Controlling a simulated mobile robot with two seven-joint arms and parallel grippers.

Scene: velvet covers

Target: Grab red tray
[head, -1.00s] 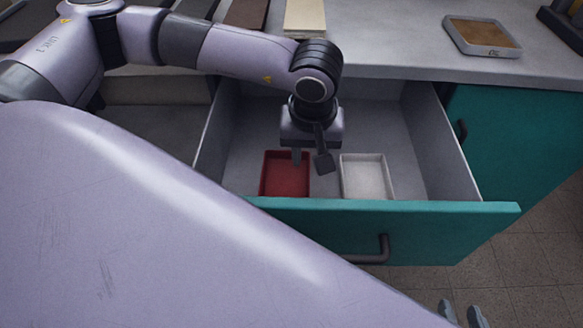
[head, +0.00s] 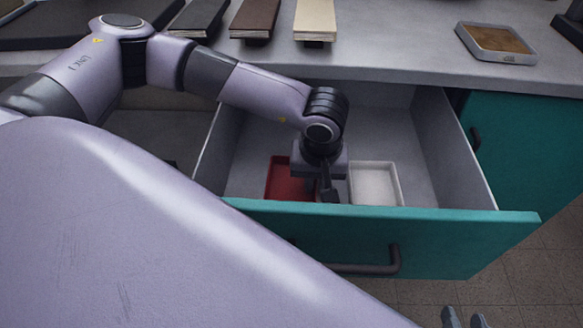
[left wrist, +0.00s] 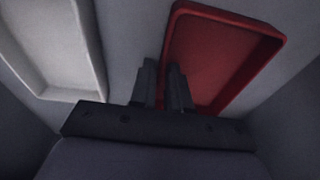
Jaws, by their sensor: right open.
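The red tray (head: 282,180) lies on the floor of the open teal-fronted drawer, on the left. My left gripper (head: 322,190) reaches down into the drawer at the tray's right side and hides part of it. In the left wrist view the red tray (left wrist: 222,52) is at the upper right. My left gripper's fingers (left wrist: 163,85) are close together there, one on each side of the tray's near side wall, and look shut on it. My right gripper (head: 464,318) shows only as two separated fingertips at the bottom edge, open and empty.
A white tray (head: 375,183) lies in the drawer right of the red one. The drawer's teal front (head: 430,245) and side walls surround both. The grey counter (head: 400,62) above holds several book-like blocks and a brown-topped tray (head: 495,42).

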